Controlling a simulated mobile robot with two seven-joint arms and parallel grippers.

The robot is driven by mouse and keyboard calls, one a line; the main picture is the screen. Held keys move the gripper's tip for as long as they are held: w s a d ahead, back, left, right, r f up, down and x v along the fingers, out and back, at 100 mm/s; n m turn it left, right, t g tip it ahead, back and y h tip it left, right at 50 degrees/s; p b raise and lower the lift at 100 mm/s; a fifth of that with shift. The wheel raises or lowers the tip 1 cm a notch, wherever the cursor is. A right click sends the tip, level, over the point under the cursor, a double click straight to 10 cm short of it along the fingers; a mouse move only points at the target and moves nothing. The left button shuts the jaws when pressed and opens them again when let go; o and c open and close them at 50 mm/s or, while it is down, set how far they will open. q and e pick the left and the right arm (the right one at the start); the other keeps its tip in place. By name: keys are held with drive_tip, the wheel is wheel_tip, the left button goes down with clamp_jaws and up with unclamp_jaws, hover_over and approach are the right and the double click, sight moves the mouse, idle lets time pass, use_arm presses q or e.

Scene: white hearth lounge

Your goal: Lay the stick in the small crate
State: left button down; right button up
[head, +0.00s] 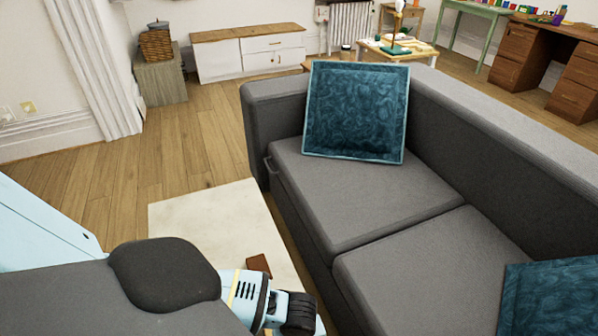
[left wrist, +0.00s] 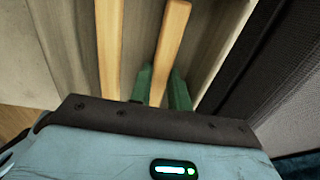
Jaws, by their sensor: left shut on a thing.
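In the left wrist view my left gripper (left wrist: 162,82) has its two green fingers on either side of a light wooden stick (left wrist: 168,40) and is shut on it. The stick runs away from me toward the top edge. A second light wooden strip (left wrist: 108,45) lies to its left, roughly parallel; I cannot tell whether it is part of the small crate. In the head view my left arm reaches low over a pale surface beside the sofa, and its fingers and the stick are hidden. A small brown piece (head: 258,265) shows just beyond the wrist; I cannot tell what it is.
A grey sofa (head: 345,195) with teal cushions (head: 357,110) stands close on the right. The pale flat surface (head: 215,220) lies on its left. Wooden floor (head: 200,140) is open beyond, toward a white cabinet (head: 250,55).

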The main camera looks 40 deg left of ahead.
use_arm(q)
drive_tip(key=c, duration=1.6)
unclamp_jaws()
drive_tip(key=shift+r, duration=0.15)
drive_tip(key=shift+r, duration=0.35)
wheel_tip(320, 180, up, 11)
drive_tip(key=p, duration=0.3)
drive_tip(key=shift+r, duration=0.2)
